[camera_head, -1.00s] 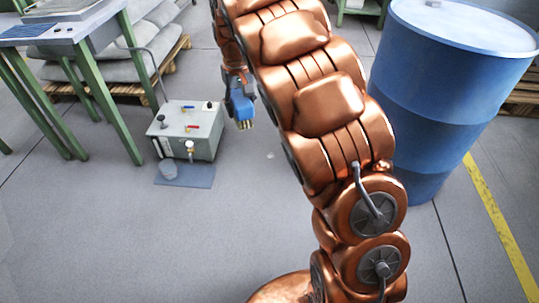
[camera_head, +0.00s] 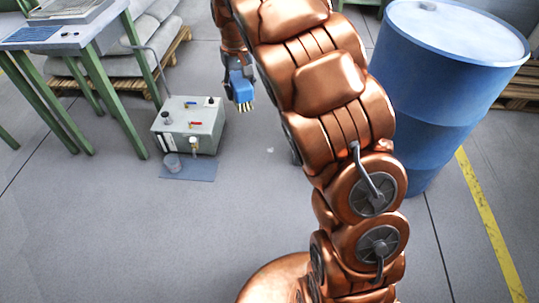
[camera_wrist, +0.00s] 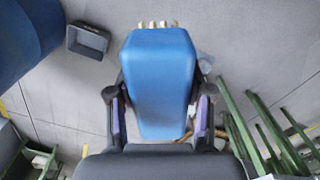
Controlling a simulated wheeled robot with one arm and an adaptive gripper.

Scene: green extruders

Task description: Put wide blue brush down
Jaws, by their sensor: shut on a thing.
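The wide blue brush (camera_head: 241,86) is in my gripper (camera_head: 238,72), in the air beyond my arm in the head view, its pale bristles pointing down. In the wrist view the brush (camera_wrist: 160,75) fills the middle, with the bristle tufts at its top end. My gripper (camera_wrist: 160,97) is shut on it, with one dark finger on each side of the blue body. The brush's lower end is partly hidden by the gripper.
A green-legged table (camera_head: 85,50) is at left, a blue drum (camera_head: 440,90) at right. A grey open bin (camera_wrist: 88,40) shows in the wrist view.

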